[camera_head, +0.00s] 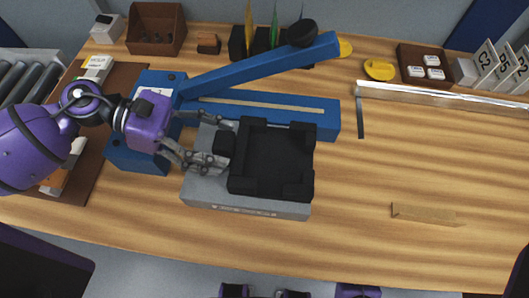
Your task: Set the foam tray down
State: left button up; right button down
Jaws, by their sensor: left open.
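The black foam tray (272,158) has a square recess, raised corners and a block-like tab (223,142) on its left side. It lies flat over a grey box-like base (245,207) with a printed label on its front face; whether it rests fully on it I cannot tell. My left gripper (229,146) comes in from the left. Its two fingers are spread, one above and one below the tab, near the tray's left edge. I cannot tell if either finger touches the tab. My right gripper is not in view.
A blue lever press (260,65) with a raised arm stands directly behind the tray. A metal rail (440,95) and a yellow dish (379,69) are at the back right. A wooden strip (425,214) lies to the right. The wooden table (360,190) between is clear.

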pick_arm(q)
jog(key=shift+f, duration=0.1)
jog(key=shift+c, duration=0.5)
jog(key=c, duration=1.3)
